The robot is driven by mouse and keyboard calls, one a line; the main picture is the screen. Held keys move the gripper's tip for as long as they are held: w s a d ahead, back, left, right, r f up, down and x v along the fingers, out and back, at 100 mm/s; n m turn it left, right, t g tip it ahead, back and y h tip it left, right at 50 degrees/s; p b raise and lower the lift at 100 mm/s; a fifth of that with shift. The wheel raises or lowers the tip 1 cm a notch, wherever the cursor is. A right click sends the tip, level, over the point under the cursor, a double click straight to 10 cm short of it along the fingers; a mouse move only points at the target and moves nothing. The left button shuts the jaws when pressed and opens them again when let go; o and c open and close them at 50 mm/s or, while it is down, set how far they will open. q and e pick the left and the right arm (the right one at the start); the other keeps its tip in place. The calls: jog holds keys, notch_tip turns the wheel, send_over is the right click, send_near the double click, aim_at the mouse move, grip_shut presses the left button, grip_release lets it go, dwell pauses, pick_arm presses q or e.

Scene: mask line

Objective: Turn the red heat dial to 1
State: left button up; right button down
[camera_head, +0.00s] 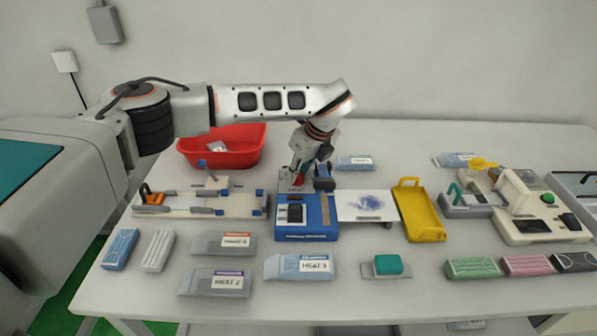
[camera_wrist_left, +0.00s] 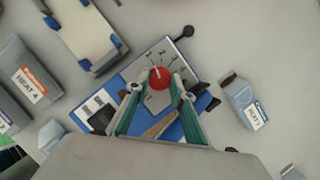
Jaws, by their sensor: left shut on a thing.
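The red heat dial (camera_wrist_left: 160,78) sits on a grey scale plate with dark tick marks, at the back of the blue machine (camera_wrist_left: 185,128). In the head view the blue machine (camera_head: 307,230) stands mid-table, and only a bit of the dial (camera_head: 297,180) shows beneath the gripper. My left gripper (camera_head: 299,172) points down over it. In the left wrist view the fingertips (camera_wrist_left: 160,84) close on both sides of the dial. I cannot read which number the dial points to. My right gripper is not in view.
A white board with a blue patch (camera_head: 366,204) adjoins the machine, with a yellow tray (camera_head: 419,212) to its right. A red bin (camera_head: 228,148) stands behind left. A jig (camera_head: 205,200) is close on the left. Labelled packs, such as HEAT 3 (camera_head: 300,267), lie in front.

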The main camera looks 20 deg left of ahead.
pick_arm(q)
jog(key=shift+n+g, duration=0.3)
jog(key=shift+n, duration=0.2)
jog(key=o, duration=1.1)
jog(key=shift+o, duration=0.2)
jog(key=v, duration=1.2)
jog(key=shift+s+d+f, duration=0.1)
